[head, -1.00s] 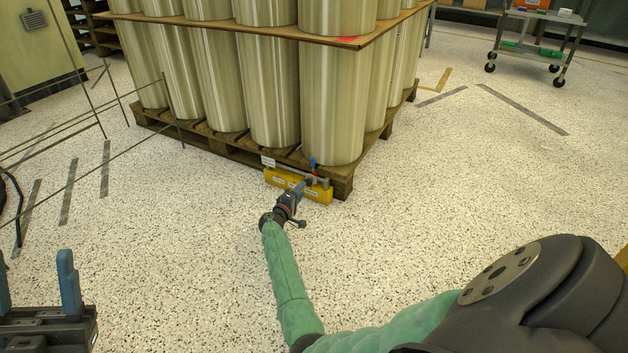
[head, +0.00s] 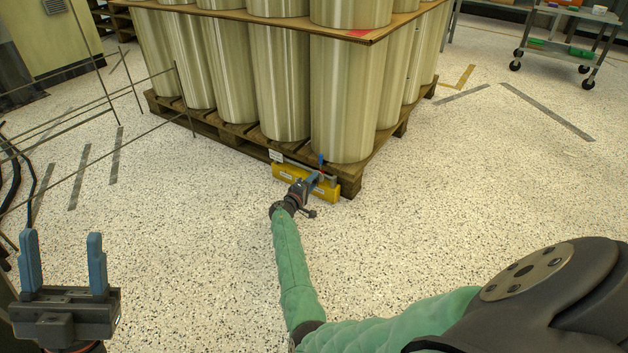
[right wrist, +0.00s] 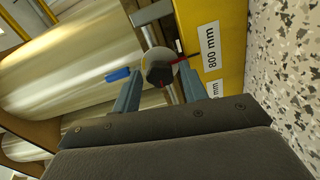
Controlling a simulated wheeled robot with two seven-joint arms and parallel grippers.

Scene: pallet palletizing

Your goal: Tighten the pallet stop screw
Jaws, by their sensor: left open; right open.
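The yellow pallet stop (head: 333,191) sits on the floor against the near corner of the loaded wooden pallet (head: 352,183). A screw with a small blue and red handle (head: 321,161) stands at its right end. My right gripper (head: 312,181) is at the stop, partly hiding it. In the right wrist view the screw's round dark end (right wrist: 160,72) lies between the two open fingertips, with the blue handle end (right wrist: 118,74) to the left. I cannot tell if the fingers touch it. My left gripper (head: 61,240) is open and empty at the lower left, far from the stop.
Tall pale rolls (head: 343,100) stand on the pallet under a brown sheet (head: 290,24). Thin metal rods (head: 95,165) are at the left. A cart (head: 560,50) stands at the back right. The speckled floor in front is clear.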

